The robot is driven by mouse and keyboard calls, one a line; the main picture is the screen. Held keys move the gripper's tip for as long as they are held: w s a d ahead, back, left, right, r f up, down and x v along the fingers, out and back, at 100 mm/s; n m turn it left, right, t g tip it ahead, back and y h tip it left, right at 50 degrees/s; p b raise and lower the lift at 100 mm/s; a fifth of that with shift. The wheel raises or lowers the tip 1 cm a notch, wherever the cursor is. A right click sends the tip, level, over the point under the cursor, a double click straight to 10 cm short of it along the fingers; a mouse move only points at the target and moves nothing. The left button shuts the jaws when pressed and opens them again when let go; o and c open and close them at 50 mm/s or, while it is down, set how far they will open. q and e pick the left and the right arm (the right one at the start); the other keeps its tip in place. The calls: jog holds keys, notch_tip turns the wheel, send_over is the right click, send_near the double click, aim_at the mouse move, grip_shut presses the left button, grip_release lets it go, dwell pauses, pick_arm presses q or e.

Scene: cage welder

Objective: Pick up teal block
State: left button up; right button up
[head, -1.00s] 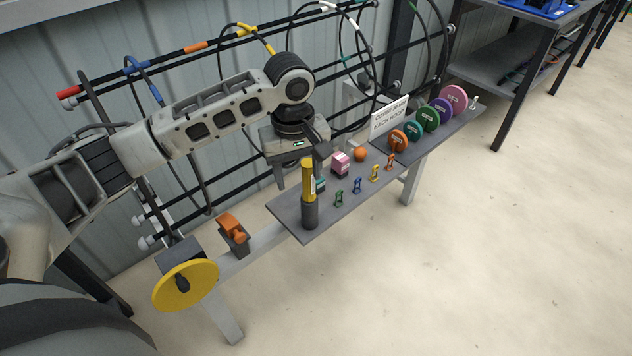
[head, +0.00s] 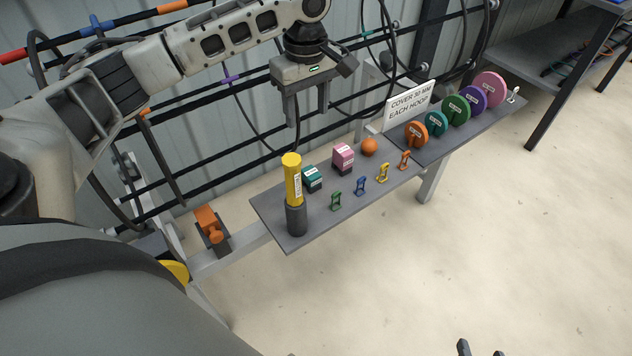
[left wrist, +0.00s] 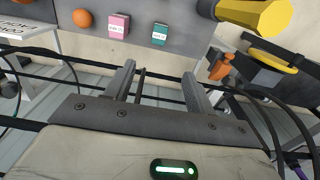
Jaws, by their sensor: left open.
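The teal block (head: 312,178), with a white label and a dark lower part, stands on the grey shelf (head: 275,213) between the yellow cylinder and the pink block. It also shows in the left wrist view (left wrist: 159,34), beyond the fingertips. My left gripper (head: 307,118) is open and empty, its fingers pointing down, above and behind the block and not touching it. In the left wrist view the left gripper (left wrist: 158,72) has clear space between its fingers. Two dark fingertips of my right gripper (head: 481,350) show apart at the bottom edge; the rest is out of frame.
The tall yellow cylinder (head: 293,180) in a dark holder stands close beside the teal block. A pink block (head: 343,157), an orange ball (head: 369,146) and several small coloured clips share the shelf. Coloured discs and a sign (head: 408,104) stand farther right. Black rails and cables run behind.

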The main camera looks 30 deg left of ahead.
pick_arm(q)
notch_tip(320, 180, down, 4)
jog(key=r+b, duration=0.1)
jog(key=b, duration=0.2)
send_over(311, 172)
jog(key=f, duration=0.9)
jog(key=shift+a+f, duration=0.3)
jog(key=shift+f, duration=0.05)
jog(key=shift+d+f+b, duration=0.15)
jog(key=shift+f+b, duration=0.25)
jog(key=shift+f, duration=1.15)
jog(key=shift+d+f+b, duration=0.15)
jog(key=shift+f+b, duration=0.25)
jog(key=shift+f, duration=1.1)
jog(key=c, duration=1)
